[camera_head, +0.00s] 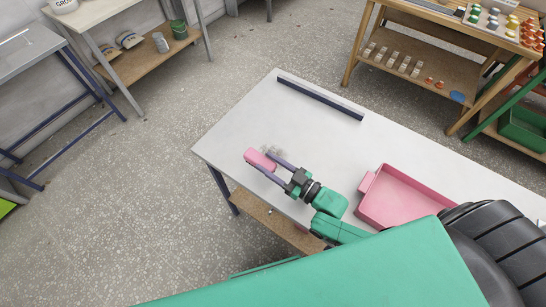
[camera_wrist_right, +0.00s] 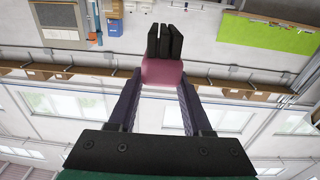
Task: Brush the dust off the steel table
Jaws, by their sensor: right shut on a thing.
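The steel table (camera_head: 235,135) is a pale grey top in the middle of the head view. My right gripper (camera_head: 263,161) is over its left part, shut on a pink brush (camera_head: 256,157). In the right wrist view the brush (camera_wrist_right: 162,72) sits between my two dark fingers (camera_wrist_right: 158,95), with black bristles (camera_wrist_right: 165,43) beyond its pink body. A small grey clump, perhaps dust (camera_head: 273,149), shows right beside the brush; whether the bristles touch it I cannot tell. A pink dustpan-like tray (camera_head: 405,200) rests on the table to the right. My left gripper is out of view.
A dark raised bar (camera_head: 320,98) lies along the table's far edge. The top between it and my gripper is clear. A wooden shelf (camera_head: 270,218) is under the table. A wooden stand (camera_head: 430,75) with small items is at the back right. Other tables (camera_head: 85,15) stand far left.

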